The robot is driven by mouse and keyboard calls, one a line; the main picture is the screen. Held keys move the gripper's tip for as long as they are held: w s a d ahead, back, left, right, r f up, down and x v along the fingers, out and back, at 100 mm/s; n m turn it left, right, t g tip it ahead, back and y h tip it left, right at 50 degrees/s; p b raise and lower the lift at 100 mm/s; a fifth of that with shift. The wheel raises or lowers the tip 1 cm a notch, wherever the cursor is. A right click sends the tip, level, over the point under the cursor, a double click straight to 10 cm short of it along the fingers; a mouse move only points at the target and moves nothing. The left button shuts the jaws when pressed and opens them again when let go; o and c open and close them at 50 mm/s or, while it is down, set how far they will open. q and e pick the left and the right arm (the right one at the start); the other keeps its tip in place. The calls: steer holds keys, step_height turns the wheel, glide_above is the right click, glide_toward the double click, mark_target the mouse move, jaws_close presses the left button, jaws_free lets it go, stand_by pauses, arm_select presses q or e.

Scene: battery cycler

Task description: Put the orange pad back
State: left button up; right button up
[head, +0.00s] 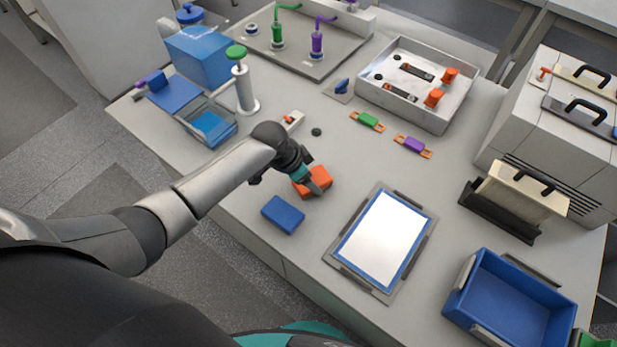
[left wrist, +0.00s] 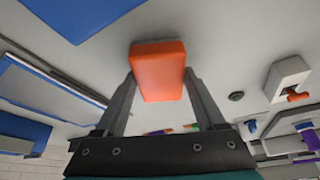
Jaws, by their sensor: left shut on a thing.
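The orange pad (head: 321,177) is a small block over the middle of the bench, just behind the blue pad. My left gripper (head: 309,184) is shut on it from above, and one finger shows along its front side. In the left wrist view the orange pad (left wrist: 158,72) sits between the two fingertips (left wrist: 160,77), with a finger on each side. I cannot tell whether its underside touches the bench. My right gripper is not in view.
The blue pad (head: 283,214) lies close in front of the orange pad. A framed white panel (head: 383,238) is to the right, and a blue bin (head: 515,298) stands at the front right. A white device with an orange part (head: 292,120) and a dark round disc (head: 316,132) are behind.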

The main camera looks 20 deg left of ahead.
arm_select(q)
steer(key=shift+f, duration=0.15)
steer(key=o, duration=1.3)
steer(key=shift+a+r, duration=0.1)
steer(key=shift+r, duration=0.4)
steer(key=p+v, duration=0.3)
steer(key=v, duration=0.8)
steer(key=shift+s+r+p, duration=0.1)
steer(key=shift+r+p, duration=0.05)
steer(key=shift+p, duration=0.25)
